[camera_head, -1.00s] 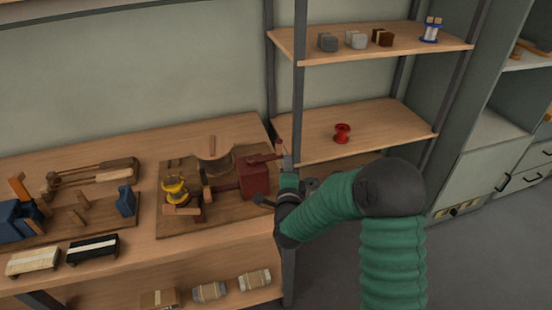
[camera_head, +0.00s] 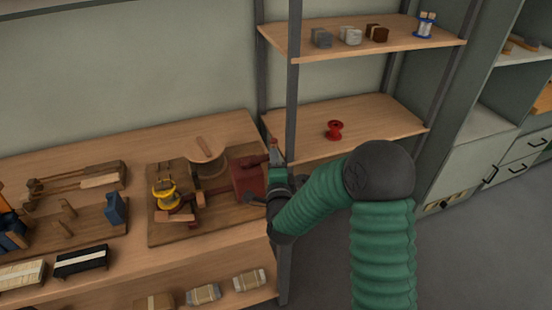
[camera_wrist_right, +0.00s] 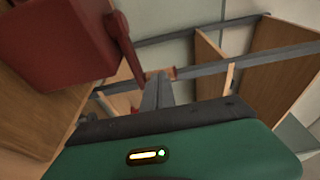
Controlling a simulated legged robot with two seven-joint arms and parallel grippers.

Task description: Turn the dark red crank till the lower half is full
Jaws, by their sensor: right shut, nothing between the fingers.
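The dark red crank (camera_head: 273,152) sticks out at the right side of a dark red box (camera_head: 247,178) on a wooden board on the bench. In the right wrist view the crank arm (camera_wrist_right: 126,48) runs from beside the box (camera_wrist_right: 55,40) to a brownish handle near my fingertips. My right gripper (camera_head: 277,165) is shut and empty, close by the crank; its fingers (camera_wrist_right: 155,92) point at the handle, and contact is unclear. A yellow spool (camera_head: 165,194) and a pale round piece (camera_head: 205,149) are on the same board. The lower half's filling cannot be made out.
A red spool (camera_head: 335,130) lies on the shelf at right. The floor at right is clear.

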